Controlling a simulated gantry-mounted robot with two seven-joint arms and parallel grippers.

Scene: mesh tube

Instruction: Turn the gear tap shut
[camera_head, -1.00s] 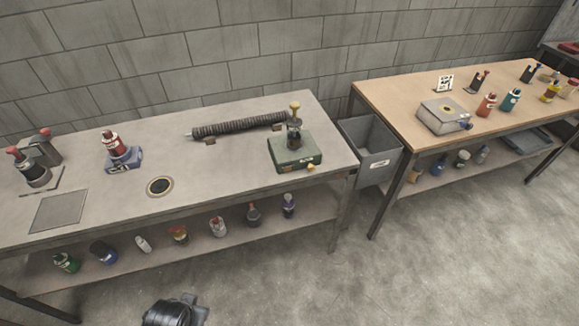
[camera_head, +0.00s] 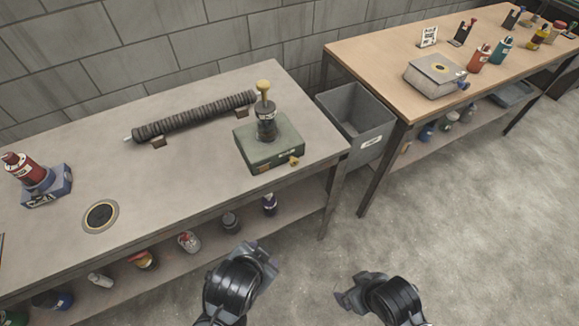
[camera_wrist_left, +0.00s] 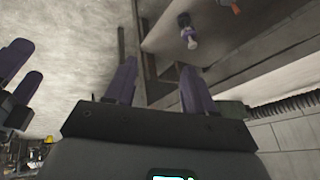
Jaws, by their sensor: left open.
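A green box (camera_head: 268,146) stands near the right end of the grey bench, with a dark cylinder (camera_head: 266,124) topped by a yellow knob (camera_head: 263,86). A small brass-yellow tap (camera_head: 294,161) sticks out of its front side; which fitting is the gear tap I cannot tell for sure. My left gripper (camera_head: 264,262) is open and empty, in front of the bench and below its top; its spread fingers (camera_wrist_left: 158,88) show in the left wrist view. My right gripper (camera_head: 348,294) is farther right over the floor, its two fingers (camera_wrist_left: 24,78) apart and empty.
A red bottle (camera_head: 26,170) on a blue base and a round ring (camera_head: 101,216) are to the left. A grey bin (camera_head: 355,122) stands between the benches.

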